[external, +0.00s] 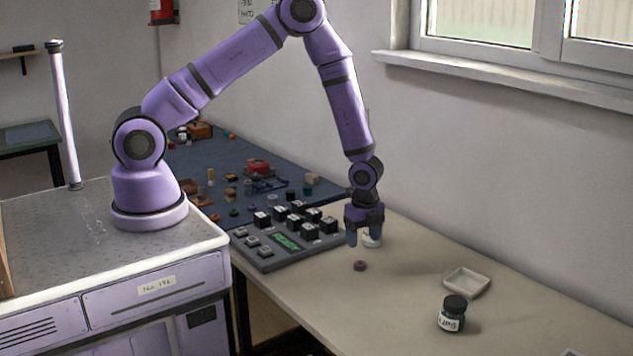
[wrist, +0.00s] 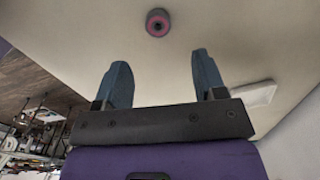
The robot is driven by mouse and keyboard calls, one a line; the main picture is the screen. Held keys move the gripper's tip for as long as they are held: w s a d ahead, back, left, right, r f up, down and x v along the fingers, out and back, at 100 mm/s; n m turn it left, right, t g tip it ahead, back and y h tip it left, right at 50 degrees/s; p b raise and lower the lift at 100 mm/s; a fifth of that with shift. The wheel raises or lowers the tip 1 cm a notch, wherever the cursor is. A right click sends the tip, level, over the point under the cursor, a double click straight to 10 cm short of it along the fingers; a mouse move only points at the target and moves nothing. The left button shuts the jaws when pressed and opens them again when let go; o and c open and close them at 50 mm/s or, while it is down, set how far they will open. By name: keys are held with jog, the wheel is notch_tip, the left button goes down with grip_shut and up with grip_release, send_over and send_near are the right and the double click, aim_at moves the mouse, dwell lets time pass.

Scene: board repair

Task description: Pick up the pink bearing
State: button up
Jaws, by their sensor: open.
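The bearing (external: 360,265) is a small dark ring with a pinkish tone, lying on the beige table just in front of my gripper in the external view. In the wrist view the bearing (wrist: 157,22) shows a grey rim and a pink inner ring, ahead of the fingertips and roughly midway between them. My gripper (external: 364,240) points down above the table. Its two blue fingers (wrist: 158,75) are spread apart with nothing between them. The bearing is apart from both fingers.
A grey board with black blocks (external: 285,238) lies to the left. A shallow white tray (external: 467,282) and a dark labelled jar (external: 452,314) stand to the right. The table around the bearing is clear.

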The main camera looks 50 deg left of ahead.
aim_at(361, 264)
jog(key=shift+a+f, duration=0.1)
jog(key=shift+f, duration=3.9)
jog(key=c, duration=1)
